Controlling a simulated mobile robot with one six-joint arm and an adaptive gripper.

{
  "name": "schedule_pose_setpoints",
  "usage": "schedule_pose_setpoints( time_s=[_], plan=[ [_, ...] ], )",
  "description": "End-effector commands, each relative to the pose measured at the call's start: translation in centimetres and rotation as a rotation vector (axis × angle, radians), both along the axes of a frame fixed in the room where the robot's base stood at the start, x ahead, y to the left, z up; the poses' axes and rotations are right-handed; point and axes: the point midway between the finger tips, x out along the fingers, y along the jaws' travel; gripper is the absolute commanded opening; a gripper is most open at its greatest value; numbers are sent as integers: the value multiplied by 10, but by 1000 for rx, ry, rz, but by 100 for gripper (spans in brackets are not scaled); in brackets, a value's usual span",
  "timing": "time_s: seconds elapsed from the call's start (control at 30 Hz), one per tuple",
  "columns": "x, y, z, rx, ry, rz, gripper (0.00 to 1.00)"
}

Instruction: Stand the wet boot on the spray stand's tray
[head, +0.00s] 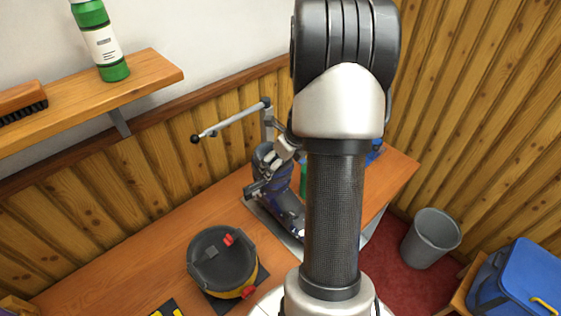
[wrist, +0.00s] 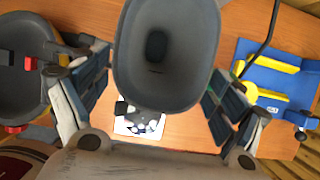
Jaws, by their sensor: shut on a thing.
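The boot (head: 287,212) is dark grey-blue with lighter buckles and stands roughly upright in the head view, its toe toward the lower right. In the wrist view I look down into the boot's open grey top (wrist: 167,60). My gripper (head: 268,181) is shut on the boot at its upper part, with one finger on each side of it. The spray stand (head: 268,118) has a grey post and an arm reaching left to a black knob. Its grey tray (head: 258,213) shows at the boot's lower left. I cannot tell whether the sole touches the tray.
A round dark tub (head: 215,258) with red clips stands on the bench (head: 130,265), front left. A shelf (head: 150,78) holds a green bottle (head: 100,42) and a brush (head: 22,102). A blue and yellow device (wrist: 265,75) is right in the wrist view. A grey bin (head: 430,238) stands on the floor.

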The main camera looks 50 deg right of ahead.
Motion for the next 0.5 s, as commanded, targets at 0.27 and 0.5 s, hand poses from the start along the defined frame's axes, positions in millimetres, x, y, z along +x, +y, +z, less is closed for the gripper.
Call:
schedule_pose_setpoints(
  time_s=[0.27,0.5],
  plan=[
    [1,-1,0,-4,-4,0,22],
    [1,-1,-3,-4,-4,0,22]
  ],
)
